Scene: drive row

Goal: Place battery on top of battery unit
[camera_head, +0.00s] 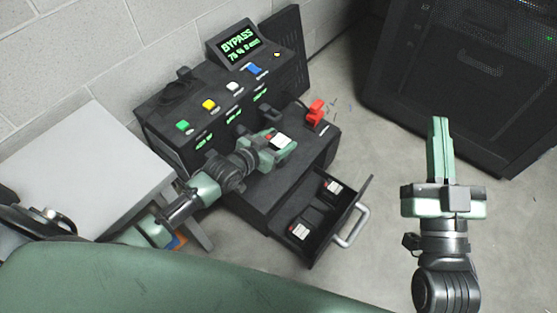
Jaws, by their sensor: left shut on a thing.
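The battery unit (222,105) is a black console against the wall with lit green readouts, and a lower black box stands in front of it. My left gripper (281,147) is over the top of the lower box and shut on a battery (280,141). Only the battery's white-labelled top shows between the fingers; I cannot tell whether it touches the surface. My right gripper (438,132) is over the floor at the right, fingers together and empty. An open drawer (322,258) holds more batteries, one at the back (332,187) and one at the front (299,231).
A screen reading BYPASS (239,43) tops the console, above coloured buttons. A red switch (316,112) stands near the lower box's right side. The drawer handle (353,226) juts out. A grey table (85,165) is at the left, a black cabinet (465,75) at upper right.

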